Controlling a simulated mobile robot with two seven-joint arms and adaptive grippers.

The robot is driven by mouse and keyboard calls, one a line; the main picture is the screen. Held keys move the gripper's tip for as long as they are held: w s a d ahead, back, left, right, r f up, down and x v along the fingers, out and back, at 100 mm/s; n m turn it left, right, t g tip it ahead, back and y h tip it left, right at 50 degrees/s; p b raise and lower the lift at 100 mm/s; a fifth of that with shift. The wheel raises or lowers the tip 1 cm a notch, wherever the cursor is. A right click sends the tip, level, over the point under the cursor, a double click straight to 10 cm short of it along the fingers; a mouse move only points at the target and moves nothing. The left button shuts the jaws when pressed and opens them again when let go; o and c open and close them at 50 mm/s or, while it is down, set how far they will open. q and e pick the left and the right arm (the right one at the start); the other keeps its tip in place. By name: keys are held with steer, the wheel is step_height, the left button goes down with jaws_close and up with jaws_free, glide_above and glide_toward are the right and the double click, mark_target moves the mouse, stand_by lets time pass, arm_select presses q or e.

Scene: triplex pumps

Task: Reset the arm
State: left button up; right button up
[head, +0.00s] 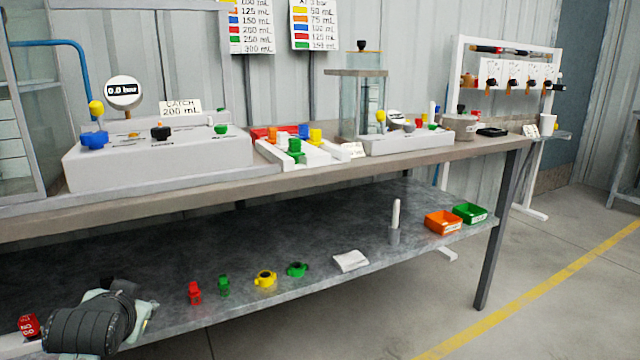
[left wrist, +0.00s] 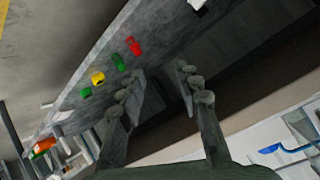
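My left gripper (left wrist: 160,78) is open and empty in the left wrist view, its two grey fingers wide apart. Behind the fingers are the lower shelf and the dark space beside it. In the head view part of my left arm shows at the bottom left, over the left end of the lower shelf (head: 330,225). The gripper fingers cannot be made out clearly there. My right arm and right gripper are not in view.
Pump units crowd the bench (head: 300,182).

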arm_select(q)
steer(key=s+d+f+m+g+h, duration=0.25)
steer(key=s+d+f+h, duration=0.25)
steer(key=s+d+f, duration=1.05)
steer(key=s+a+f+g+p, duration=0.2)
steer(key=s+a+f+p, duration=0.1)
steer(key=f, duration=0.3)
steer(key=s+a+f+n+g+y+p, duration=0.1)
steer(key=s+a+f+g+p, duration=0.1)
steer(key=f, duration=0.4)
steer(key=shift+s+a+f+g+p, duration=0.2)
steer(key=shift+s+a+g+p, duration=0.15)
steer(key=shift+s+a+p, duration=0.35)
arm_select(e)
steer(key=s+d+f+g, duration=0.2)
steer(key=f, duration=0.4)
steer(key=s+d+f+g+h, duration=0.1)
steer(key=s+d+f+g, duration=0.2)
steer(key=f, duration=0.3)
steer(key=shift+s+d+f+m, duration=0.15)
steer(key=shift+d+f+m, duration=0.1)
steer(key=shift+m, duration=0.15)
